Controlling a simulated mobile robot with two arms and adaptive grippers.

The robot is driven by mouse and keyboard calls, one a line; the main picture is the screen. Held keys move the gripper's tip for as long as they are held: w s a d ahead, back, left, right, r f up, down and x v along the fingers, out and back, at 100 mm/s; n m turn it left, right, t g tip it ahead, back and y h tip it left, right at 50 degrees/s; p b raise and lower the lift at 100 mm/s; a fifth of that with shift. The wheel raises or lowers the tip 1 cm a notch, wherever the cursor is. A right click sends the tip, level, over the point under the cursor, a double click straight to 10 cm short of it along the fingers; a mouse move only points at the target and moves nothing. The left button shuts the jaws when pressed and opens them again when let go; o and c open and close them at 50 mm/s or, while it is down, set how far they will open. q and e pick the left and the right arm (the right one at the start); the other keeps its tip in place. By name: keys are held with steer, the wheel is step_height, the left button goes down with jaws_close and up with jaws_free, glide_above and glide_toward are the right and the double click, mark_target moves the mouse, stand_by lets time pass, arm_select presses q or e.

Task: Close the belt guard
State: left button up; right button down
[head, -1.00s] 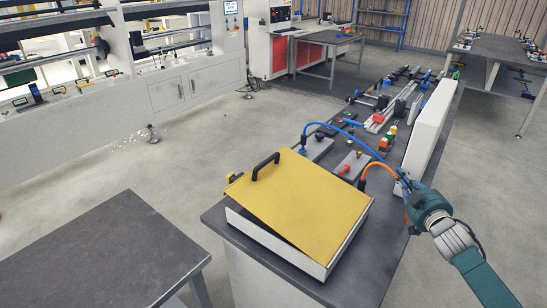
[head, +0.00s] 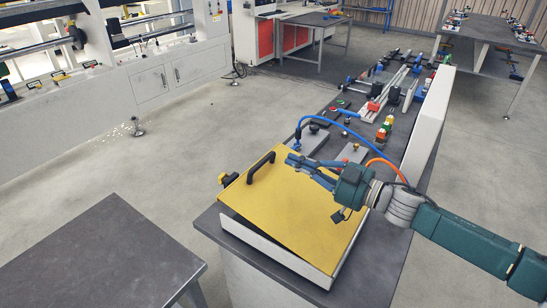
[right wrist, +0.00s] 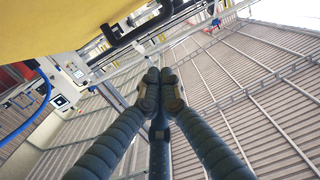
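The belt guard (head: 290,215) is a yellow lid with a black handle (head: 261,166) at its far left edge. It sits tilted on a white-walled box (head: 275,250), with a dark wedge gap along the near side, so it stands partly open. My right gripper (head: 292,160) is over the far part of the lid, to the right of the handle. In the right wrist view its fingertips (right wrist: 161,78) meet with nothing between them. The lid's yellow underside or face (right wrist: 60,25) and the handle (right wrist: 137,22) show at the top there. My left gripper is out of view.
The box stands on a dark bench (head: 375,270) with a blue hose (head: 345,125), an orange hose (head: 385,163), grey blocks and rails behind. A white panel (head: 428,120) edges the bench's right side. A bare dark table (head: 95,255) stands at front left.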

steer(key=w+a, duration=0.1)
steer(key=w+a+f, duration=0.1)
steer(key=a, duration=0.1)
steer(key=w+a+p, duration=0.1)
steer(key=shift+w+a+f, duration=0.25)
steer(key=shift+a+f, duration=0.1)
steer(key=shift+a, duration=0.05)
steer(key=shift+w+a+f, duration=0.15)
steer(key=shift+w+f, duration=0.05)
steer(key=shift+f, duration=0.05)
steer(key=shift+w+a+f, duration=0.2)
steer(key=shift+a+f, duration=0.05)
steer(key=shift+f, duration=0.1)
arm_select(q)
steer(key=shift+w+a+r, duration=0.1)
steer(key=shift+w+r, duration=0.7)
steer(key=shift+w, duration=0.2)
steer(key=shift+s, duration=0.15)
